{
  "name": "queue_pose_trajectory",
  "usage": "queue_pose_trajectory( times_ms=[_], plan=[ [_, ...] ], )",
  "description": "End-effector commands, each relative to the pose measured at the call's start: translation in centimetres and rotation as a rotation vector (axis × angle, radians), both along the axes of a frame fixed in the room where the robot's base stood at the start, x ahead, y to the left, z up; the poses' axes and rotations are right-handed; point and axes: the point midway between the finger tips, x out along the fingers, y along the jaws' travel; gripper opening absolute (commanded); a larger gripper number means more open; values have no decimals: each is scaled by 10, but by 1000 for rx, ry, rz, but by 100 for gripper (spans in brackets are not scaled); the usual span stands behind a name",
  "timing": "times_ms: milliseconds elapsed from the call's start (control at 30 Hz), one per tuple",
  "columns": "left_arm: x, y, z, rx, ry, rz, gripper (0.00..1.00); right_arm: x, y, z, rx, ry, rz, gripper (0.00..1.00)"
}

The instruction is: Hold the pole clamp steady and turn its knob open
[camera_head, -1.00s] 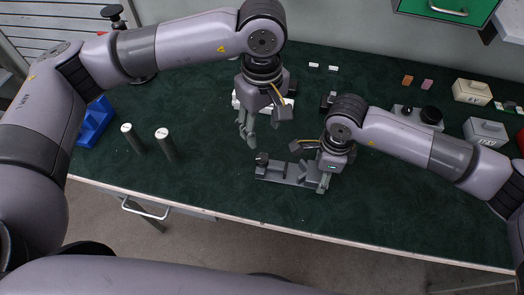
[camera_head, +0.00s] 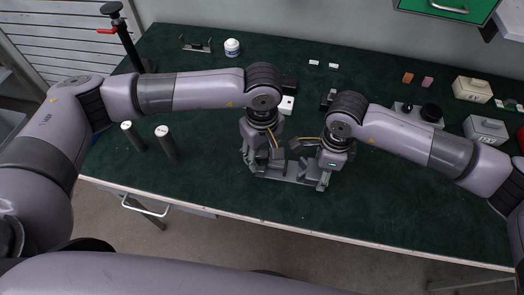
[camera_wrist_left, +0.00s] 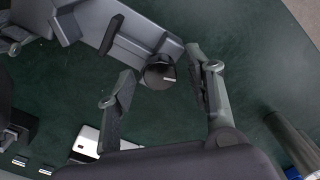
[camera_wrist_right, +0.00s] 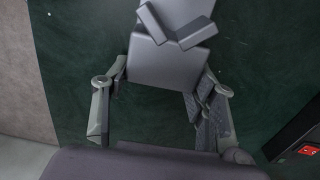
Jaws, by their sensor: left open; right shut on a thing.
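The pole clamp (camera_head: 290,181) is a grey flat body with V-shaped jaws, lying near the front edge of the green table. My right gripper (camera_head: 315,170) is shut on its right end. The right wrist view shows the grey body (camera_wrist_right: 165,65) between the fingers. My left gripper (camera_head: 261,164) is open at the clamp's left end. In the left wrist view the dark round knob (camera_wrist_left: 160,72) lies between the open fingers, with visible gaps on both sides. In the head view the left gripper mostly hides the knob.
Two dark cylinders with pale tops (camera_head: 166,142) stand to the left. A white jar (camera_head: 232,47) and a small bracket (camera_head: 196,44) stand at the back. Grey boxes (camera_head: 486,130) are at the right. The table's front edge is close to the clamp.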

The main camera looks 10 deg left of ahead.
Motion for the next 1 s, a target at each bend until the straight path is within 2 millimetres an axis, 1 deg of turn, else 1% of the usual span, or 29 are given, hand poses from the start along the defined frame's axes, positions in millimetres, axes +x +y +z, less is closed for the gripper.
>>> queue_pose_trajectory(
  times_ms=[167,867,900,1000],
  plan=[
    [0,0,0,0,0,0,48,0,0,-1,-1,1,1,22],
    [0,0,0,0,0,1,2,0,0,-1,-1,1,1,22],
    [0,0,0,0,0,1,0,0,0,-1,-1,1,1,22],
    [0,0,0,0,0,3,0,0,0,-1,-1,1,1,22]
  ],
)
